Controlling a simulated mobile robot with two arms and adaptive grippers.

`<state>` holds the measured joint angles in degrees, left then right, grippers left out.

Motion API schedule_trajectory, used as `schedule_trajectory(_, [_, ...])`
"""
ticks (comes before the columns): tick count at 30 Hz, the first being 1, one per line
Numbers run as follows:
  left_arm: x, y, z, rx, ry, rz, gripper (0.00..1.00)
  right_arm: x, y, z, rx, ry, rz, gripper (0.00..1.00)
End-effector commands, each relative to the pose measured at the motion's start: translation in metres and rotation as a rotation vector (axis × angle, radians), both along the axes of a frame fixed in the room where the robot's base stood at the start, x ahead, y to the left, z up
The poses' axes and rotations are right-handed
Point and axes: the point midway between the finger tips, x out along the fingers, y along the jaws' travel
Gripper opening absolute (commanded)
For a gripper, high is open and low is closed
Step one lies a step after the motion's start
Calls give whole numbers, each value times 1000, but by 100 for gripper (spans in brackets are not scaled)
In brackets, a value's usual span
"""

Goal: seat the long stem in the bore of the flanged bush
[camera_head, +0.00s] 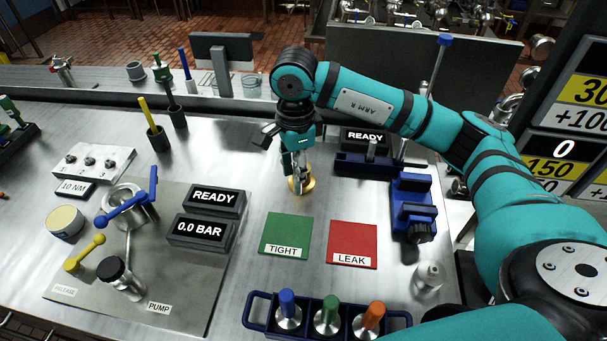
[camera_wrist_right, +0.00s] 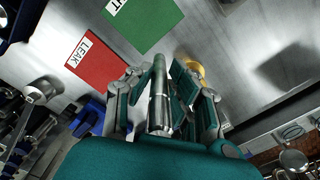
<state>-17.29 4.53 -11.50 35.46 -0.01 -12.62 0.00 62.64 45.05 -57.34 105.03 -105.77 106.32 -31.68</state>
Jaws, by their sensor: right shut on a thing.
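The long stem (camera_wrist_right: 158,95) is a plain grey metal rod. My right gripper (camera_head: 299,178) is shut on it, and the rod lies between the two fingers in the right wrist view (camera_wrist_right: 160,100). The flanged bush (camera_head: 307,187) is a brass-coloured ring on the steel bench, right below the fingertips in the head view. In the wrist view the bush (camera_wrist_right: 194,70) shows partly behind a finger, to the right of the stem's far end. The stem's end appears beside the bush, not in it. The bore is hidden. My left gripper is not in view.
A green TIGHT pad (camera_head: 285,236) and a red LEAK pad (camera_head: 352,243) lie in front. A blue vise (camera_head: 413,207) and a dark blue block (camera_head: 375,165) stand to the right. A rack with coloured-handled parts (camera_head: 262,322) is at the front. Bare bench lies left of the bush.

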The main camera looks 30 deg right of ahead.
Motion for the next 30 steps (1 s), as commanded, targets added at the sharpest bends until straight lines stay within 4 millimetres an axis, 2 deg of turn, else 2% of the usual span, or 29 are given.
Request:
schedule_trajectory(3, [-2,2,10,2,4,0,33,19,-9,13,1,0,-334,0])
schedule_trajectory(12, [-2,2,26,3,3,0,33,56,-33,34,-1,2,-1178,0])
schedule_trajectory(18, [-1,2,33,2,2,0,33,71,-45,41,-2,2,-1610,0])
schedule_trajectory(21, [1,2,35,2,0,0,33,75,-49,42,-2,1,-1740,0])
schedule_trajectory(25, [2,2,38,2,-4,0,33,76,-51,39,-4,3,-1825,0])
schedule_trajectory(30, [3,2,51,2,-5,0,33,76,-52,11,-9,5,-1842,0])
